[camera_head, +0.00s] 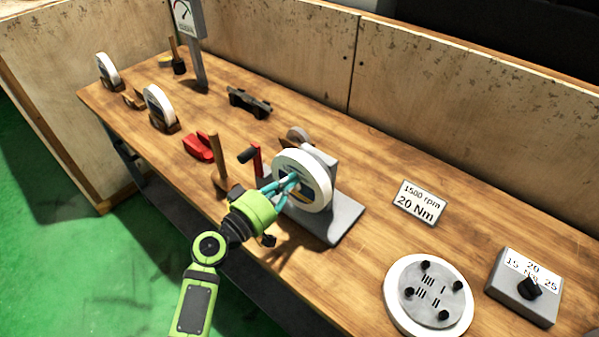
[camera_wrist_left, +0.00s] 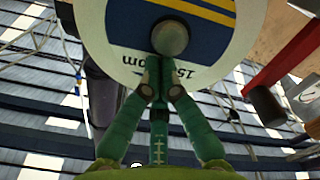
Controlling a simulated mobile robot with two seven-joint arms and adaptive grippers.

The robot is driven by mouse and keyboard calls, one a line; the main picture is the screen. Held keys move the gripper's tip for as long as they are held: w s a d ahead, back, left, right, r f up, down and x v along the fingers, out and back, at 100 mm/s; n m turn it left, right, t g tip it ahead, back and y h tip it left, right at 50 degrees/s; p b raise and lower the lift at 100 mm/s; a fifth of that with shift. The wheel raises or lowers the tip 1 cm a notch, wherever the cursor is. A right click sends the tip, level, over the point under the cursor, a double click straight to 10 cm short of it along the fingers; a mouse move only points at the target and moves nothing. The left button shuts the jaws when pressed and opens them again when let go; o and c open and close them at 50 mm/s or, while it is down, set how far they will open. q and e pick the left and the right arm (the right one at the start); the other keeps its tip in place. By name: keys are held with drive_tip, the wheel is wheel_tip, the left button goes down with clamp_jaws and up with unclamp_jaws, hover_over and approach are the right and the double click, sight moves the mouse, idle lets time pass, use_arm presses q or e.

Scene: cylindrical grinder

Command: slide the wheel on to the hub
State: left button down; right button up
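The white wheel (camera_head: 318,172) stands upright at the grinder's grey stand (camera_head: 345,212); its face has a blue and yellow label. My left gripper (camera_head: 291,180) is at the middle of that face. In the left wrist view the wheel (camera_wrist_left: 115,35) fills the top, with a round grey knob (camera_wrist_left: 170,38) at its centre. The fingers of my left gripper (camera_wrist_left: 160,85) converge and look shut at the knob's lower edge. My right gripper is not in view.
Two other wheels (camera_head: 158,106) (camera_head: 107,70) stand in holders at the left. A red-handled crank (camera_head: 254,158), a hammer (camera_head: 217,165) and a red clamp-like thing (camera_head: 198,147) are close left. A bolted disc (camera_head: 434,294) and a dial box (camera_head: 525,285) lie right.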

use_arm(q)
drive_tip(key=shift+b+x, duration=0.35)
drive_tip(key=shift+x, duration=0.55)
drive_tip(key=shift+s, duration=0.1)
drive_tip(key=v, duration=0.8)
idle(0.5)
idle(0.4)
